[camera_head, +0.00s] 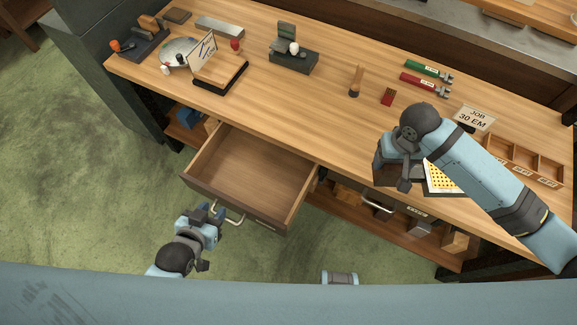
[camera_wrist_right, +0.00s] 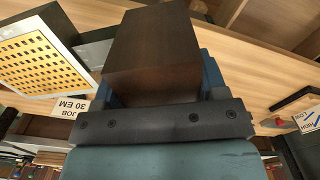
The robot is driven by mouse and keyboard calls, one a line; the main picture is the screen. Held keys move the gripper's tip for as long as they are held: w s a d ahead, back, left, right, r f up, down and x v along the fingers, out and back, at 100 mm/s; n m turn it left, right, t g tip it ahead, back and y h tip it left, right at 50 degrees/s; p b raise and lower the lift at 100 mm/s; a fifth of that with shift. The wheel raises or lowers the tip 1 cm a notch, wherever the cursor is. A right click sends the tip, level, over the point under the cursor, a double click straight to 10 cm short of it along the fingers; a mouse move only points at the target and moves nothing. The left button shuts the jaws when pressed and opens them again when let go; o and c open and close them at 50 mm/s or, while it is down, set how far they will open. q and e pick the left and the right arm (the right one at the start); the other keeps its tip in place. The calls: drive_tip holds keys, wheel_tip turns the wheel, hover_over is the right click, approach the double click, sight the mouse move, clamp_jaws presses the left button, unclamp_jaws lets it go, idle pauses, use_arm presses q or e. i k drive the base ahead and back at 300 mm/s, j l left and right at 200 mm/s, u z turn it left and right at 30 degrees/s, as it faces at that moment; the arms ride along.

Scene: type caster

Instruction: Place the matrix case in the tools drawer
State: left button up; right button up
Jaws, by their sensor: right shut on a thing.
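My right gripper (camera_head: 396,174) is over the front edge of the bench. In the right wrist view it is shut on a dark brown block (camera_wrist_right: 153,52), which sticks out beyond the fingers. A yellow plate with a grid of dark squares in a pale frame (camera_head: 440,178) lies beside it, partly behind my right arm; it also shows in the right wrist view (camera_wrist_right: 38,62). I cannot tell for sure which of the two is the matrix case. An open wooden drawer (camera_head: 245,172) looks empty. My left gripper (camera_head: 213,214) is at its front handle (camera_head: 234,219); its jaws are unclear.
A shut drawer with a handle (camera_head: 378,205) is under the bench's right part. The bench (camera_head: 310,105) holds a green tool (camera_head: 425,70), a red tool (camera_head: 422,84), a JOB 30 EM card (camera_head: 475,117) and a divided tray (camera_head: 525,158). The bench's middle is mostly clear.

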sight(254, 178)
drive_tip(key=k+j+z, duration=0.1)
drive_tip(key=j, duration=0.25)
drive_tip(key=k+j, duration=0.3)
drive_tip(key=j+z, duration=0.15)
drive_tip(key=j, duration=0.35)
drive_tip(key=k+j+z, duration=0.15)
drive_tip(key=j, duration=0.3)
drive_tip(key=j+z, duration=0.1)
drive_tip(key=j, duration=0.35)
drive_tip(key=i+j+z, duration=0.1)
drive_tip(key=j, duration=0.35)
drive_tip(key=i+j+z, duration=0.1)
drive_tip(key=j, duration=0.2)
drive_tip(key=i+j, duration=0.1)
drive_tip(key=j, duration=0.15)
drive_tip(key=i+j+z, duration=0.15)
drive_tip(key=j, duration=0.15)
drive_tip(key=i+j+z, duration=0.15)
drive_tip(key=i+j, duration=0.3)
